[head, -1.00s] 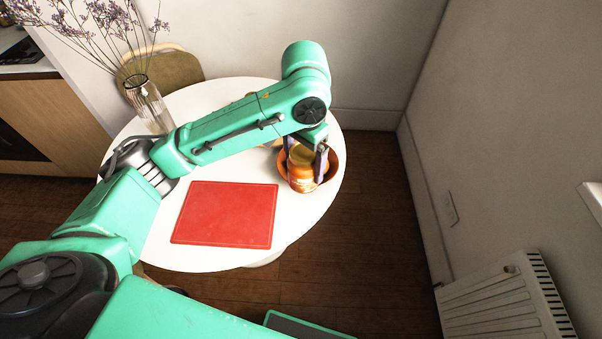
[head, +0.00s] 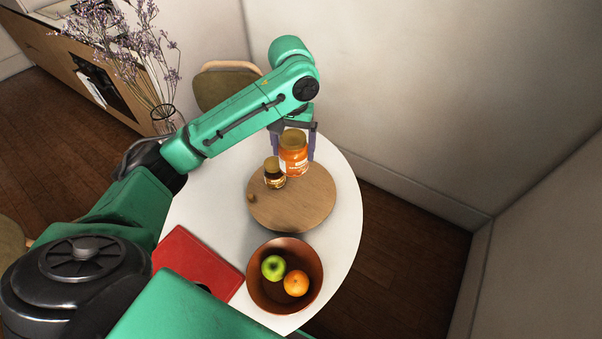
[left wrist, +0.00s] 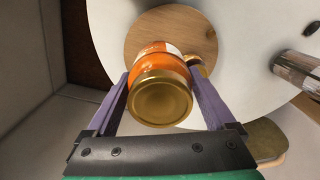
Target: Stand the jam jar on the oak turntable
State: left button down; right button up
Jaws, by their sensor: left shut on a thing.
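The jam jar (head: 293,160) is orange with a gold lid and upright. My left gripper (head: 293,148) is shut on it, with a finger on each side. In the left wrist view the jar (left wrist: 160,72) sits between the fingers (left wrist: 160,98), lid toward the camera. The round oak turntable (head: 305,212) lies on the white table, and the jar is at its far side in the head view. I cannot tell whether the jar's base touches the wood. The turntable (left wrist: 150,30) also shows in the left wrist view, partly hidden by the jar. My right gripper is not in view.
A small dark jar (head: 274,176) with a gold lid stands on the turntable, close left of the jam jar. A brown bowl (head: 316,262) with fruit and a red board (head: 190,255) are nearer. A flower vase (head: 163,122) stands left. The turntable's near right is clear.

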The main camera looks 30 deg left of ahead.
aim_at(289, 170)
pick_arm(q)
notch_tip(289, 170, down, 3)
jog(key=shift+a+r+b, duration=0.1)
jog(key=shift+a+b, duration=0.05)
jog(key=shift+b, duration=0.5)
jog(key=f, duration=0.5)
jog(key=f+p, duration=0.1)
jog(key=f, duration=0.5)
jog(key=s+f, duration=0.1)
jog(key=f, duration=0.4)
jog(key=shift+a+f, duration=0.25)
jog(key=shift+a, duration=0.05)
jog(key=shift+f, duration=0.1)
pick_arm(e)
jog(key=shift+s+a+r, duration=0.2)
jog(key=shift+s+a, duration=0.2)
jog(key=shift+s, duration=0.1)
pick_arm(q)
jog(key=shift+w, duration=0.1)
grip_release()
jog(key=shift+f, duration=0.1)
notch_tip(289, 170, up, 12)
jog(key=shift+r, duration=0.15)
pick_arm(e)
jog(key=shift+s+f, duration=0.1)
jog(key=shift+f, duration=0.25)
